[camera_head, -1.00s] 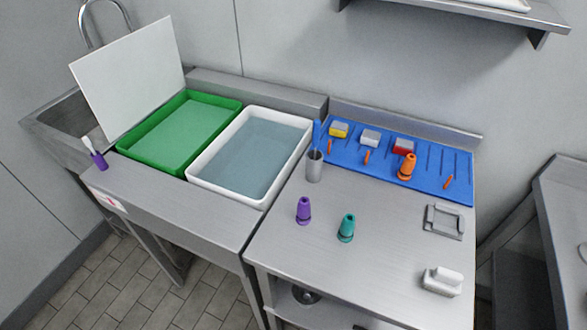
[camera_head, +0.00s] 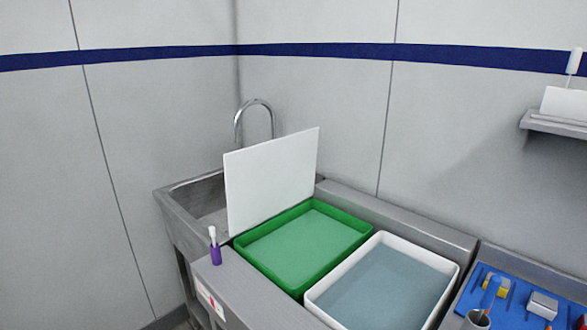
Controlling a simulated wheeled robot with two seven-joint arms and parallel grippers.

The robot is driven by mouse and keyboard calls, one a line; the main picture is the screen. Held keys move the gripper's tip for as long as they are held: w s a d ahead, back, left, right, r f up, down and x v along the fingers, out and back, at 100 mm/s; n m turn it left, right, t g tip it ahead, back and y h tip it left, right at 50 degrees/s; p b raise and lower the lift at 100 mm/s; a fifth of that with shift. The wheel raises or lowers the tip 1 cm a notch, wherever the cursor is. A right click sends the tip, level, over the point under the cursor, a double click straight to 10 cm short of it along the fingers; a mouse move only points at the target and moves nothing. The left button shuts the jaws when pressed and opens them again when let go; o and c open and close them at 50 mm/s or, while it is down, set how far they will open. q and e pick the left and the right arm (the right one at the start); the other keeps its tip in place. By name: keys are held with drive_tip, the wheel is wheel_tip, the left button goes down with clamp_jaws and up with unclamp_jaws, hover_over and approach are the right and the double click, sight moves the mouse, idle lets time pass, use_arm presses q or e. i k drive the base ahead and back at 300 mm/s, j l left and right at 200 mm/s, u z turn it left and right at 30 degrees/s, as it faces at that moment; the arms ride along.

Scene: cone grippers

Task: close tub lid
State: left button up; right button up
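The green tub (camera_head: 268,267) sits on the steel counter and holds a pale green liquid. Its white lid (camera_head: 272,178) stands upright along the tub's left side, so the tub is open. A white tub (camera_head: 451,277) with grey-blue liquid stands to the right of the green one and has no upright lid. Neither of my grippers shows in the view.
A steel sink (camera_head: 182,210) with a curved tap (camera_head: 255,103) lies behind the lid. A purple holder (camera_head: 216,255) with a brush stands at the counter's front left. A blue mat (camera_head: 515,312) with small items and a metal cup (camera_head: 476,320) is at right.

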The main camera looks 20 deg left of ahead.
sight(263, 181)
drive_tip(key=i+j+z, duration=0.25)
drive_tip(key=j, duration=0.55)
drive_tip(key=j+z, duration=0.25)
drive_tip(key=j, duration=0.55)
drive_tip(key=j+z, duration=0.25)
drive_tip(key=j, duration=0.6)
drive_tip(key=j+z, duration=0.25)
drive_tip(key=j, duration=0.6)
drive_tip(key=k+j+z, duration=0.1)
drive_tip(key=j+z, duration=0.15)
drive_tip(key=j, duration=0.6)
